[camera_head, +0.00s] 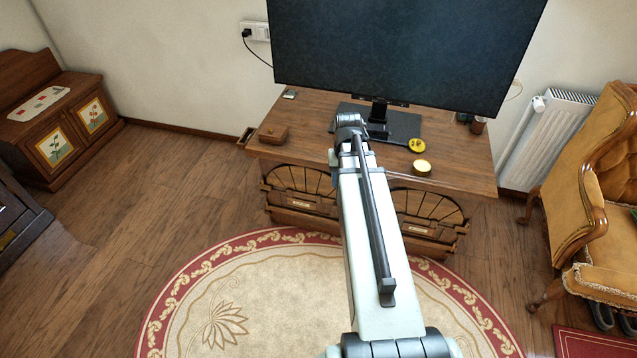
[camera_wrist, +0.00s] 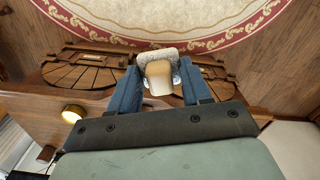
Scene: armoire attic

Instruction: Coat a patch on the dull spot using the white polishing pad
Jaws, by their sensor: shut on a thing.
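My gripper (camera_wrist: 159,76) shows in the wrist view, its two blue fingers shut on the white polishing pad (camera_wrist: 153,55). The pad has a fuzzy whitish face and a tan, block-like grip between the fingers. It appears over the front edge of the wooden TV cabinet (camera_head: 310,128); I cannot tell whether it touches anything. In the head view my arm hides the gripper and pad. I cannot make out the dull spot.
A yellow disc with dark markings (camera_head: 416,145) lies behind the tin. A large television (camera_head: 400,50) stands at the cabinet's back. A small wooden box (camera_head: 273,133) is on the left of the top. An armchair (camera_head: 590,200) is at right. A round rug (camera_head: 270,290) covers the floor in front.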

